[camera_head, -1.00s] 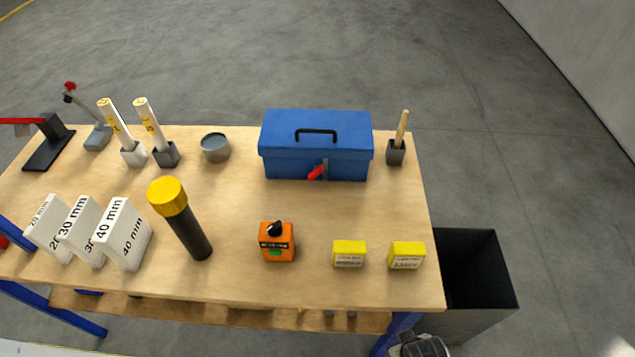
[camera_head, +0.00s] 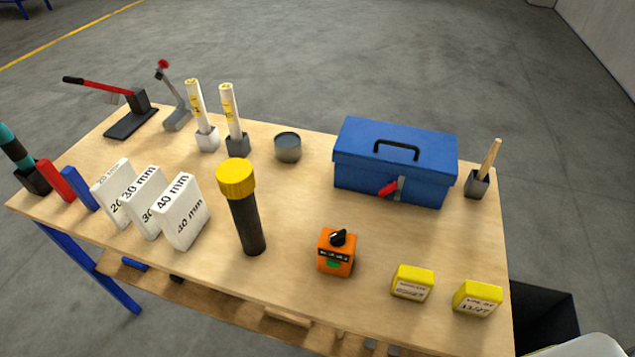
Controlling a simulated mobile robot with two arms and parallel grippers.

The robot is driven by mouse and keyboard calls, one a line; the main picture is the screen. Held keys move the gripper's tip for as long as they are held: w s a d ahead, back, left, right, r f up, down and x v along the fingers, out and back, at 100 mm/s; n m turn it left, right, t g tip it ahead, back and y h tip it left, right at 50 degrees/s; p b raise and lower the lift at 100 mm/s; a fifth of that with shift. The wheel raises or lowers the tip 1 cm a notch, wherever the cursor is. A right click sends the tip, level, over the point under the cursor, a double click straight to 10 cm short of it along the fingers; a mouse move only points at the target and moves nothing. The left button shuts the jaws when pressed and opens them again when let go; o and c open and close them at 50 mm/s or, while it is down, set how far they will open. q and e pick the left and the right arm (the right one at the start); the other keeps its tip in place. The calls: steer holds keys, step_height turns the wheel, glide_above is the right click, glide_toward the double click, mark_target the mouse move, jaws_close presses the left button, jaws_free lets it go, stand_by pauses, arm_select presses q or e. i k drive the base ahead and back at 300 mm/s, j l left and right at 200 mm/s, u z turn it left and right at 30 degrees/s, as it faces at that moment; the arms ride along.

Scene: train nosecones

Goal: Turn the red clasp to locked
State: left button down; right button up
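The red clasp (camera_head: 388,190) is on the front face of the blue toolbox (camera_head: 360,180), beside a grey metal plate (camera_head: 401,187). Its lever slants down to the left from the plate. The toolbox lid is down, with a black handle (camera_head: 396,150) on top. The toolbox stands at the back right of the wooden table (camera_head: 300,210). Neither of my grippers shows in the head view. A pale rounded shape at the bottom right corner is cut off, and I cannot tell what it is.
In front of the toolbox stand an orange box with a black knob (camera_head: 337,252) and two yellow blocks (camera_head: 413,283) (camera_head: 477,298). A yellow-capped black cylinder (camera_head: 243,205) and white gauge blocks (camera_head: 184,212) stand left. A brush holder (camera_head: 477,184) is right of the toolbox. A dark bin (camera_head: 545,318) is beyond the table.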

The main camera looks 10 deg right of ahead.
mark_target(390, 187)
steer(key=k+l+u, duration=0.75)
steer(key=k+l, duration=0.35)
steer(key=k, duration=0.2)
